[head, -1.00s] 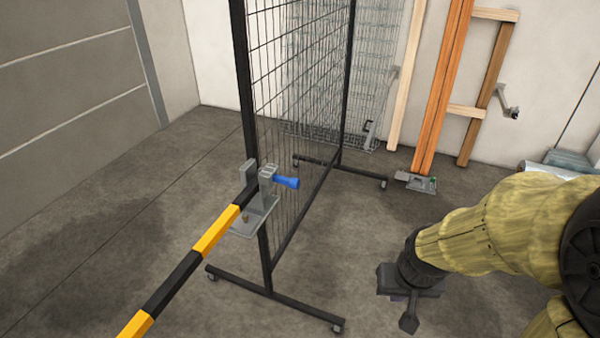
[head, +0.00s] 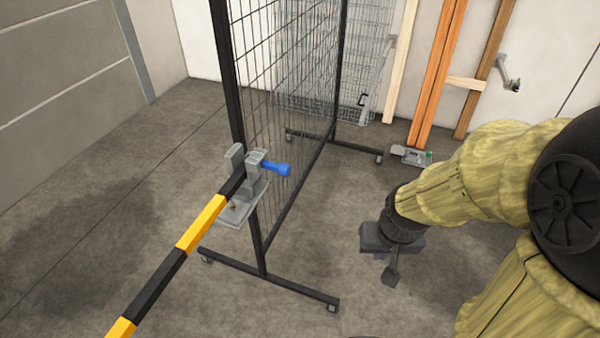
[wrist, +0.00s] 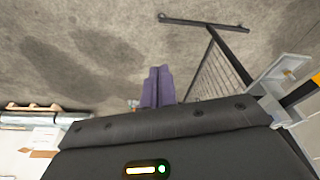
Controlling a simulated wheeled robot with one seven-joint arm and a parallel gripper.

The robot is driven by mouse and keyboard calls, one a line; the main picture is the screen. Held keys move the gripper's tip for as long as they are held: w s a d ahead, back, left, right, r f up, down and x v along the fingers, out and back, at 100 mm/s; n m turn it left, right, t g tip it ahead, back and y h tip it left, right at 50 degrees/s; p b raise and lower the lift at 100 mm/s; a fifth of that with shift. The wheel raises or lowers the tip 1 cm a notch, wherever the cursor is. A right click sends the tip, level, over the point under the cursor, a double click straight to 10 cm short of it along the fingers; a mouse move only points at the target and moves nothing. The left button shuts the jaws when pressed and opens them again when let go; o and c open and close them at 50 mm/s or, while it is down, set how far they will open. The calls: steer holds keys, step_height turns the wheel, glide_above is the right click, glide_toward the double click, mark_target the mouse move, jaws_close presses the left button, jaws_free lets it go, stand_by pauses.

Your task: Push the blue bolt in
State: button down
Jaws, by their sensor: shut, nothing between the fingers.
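The blue bolt (head: 277,168) sticks out to the right from a grey bracket (head: 240,205) on the black post of a mesh fence panel. A black-and-yellow striped bar (head: 180,260) ends at this bracket. My gripper (head: 382,256) is to the right of the bolt and lower in the head view, apart from it. In the wrist view, the purple fingers of my gripper (wrist: 158,88) are together with nothing between them. Part of the grey bracket (wrist: 285,75) shows at the right there; I cannot make out the blue bolt in that view.
The mesh fence (head: 290,100) stands on black feet with casters (head: 270,283). Orange and wooden posts (head: 437,80) lean at the back wall, with a grey plate (head: 411,155) at their base. Open concrete floor lies between the fence and my arm.

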mark_target(289, 170)
steer(key=w+a+f+m+g+y+b, duration=0.1)
steer(key=w+a+f+m+g+y, duration=0.3)
steer(key=w+a+f+m+y, duration=0.55)
steer(key=w+d+r+m+t+y, duration=0.2)
steer(key=w+m+t+y, duration=0.1)
steer(key=w+m, duration=0.3)
steer(key=w+d+r+m+t+y+b, duration=0.1)
steer(key=w+d+r+m+t+y, duration=0.2)
steer(key=w+m, duration=0.3)
steer(key=shift+w+t+y, duration=0.5)
steer(key=shift+t+y, duration=0.25)
steer(key=shift+t, duration=0.05)
steer(key=p+x, duration=0.2)
steer(key=x, duration=1.1)
steer(key=shift+p, duration=0.4)
steer(key=shift+a, duration=0.5)
steer(key=shift+w, duration=0.1)
steer(key=shift+w, duration=0.1)
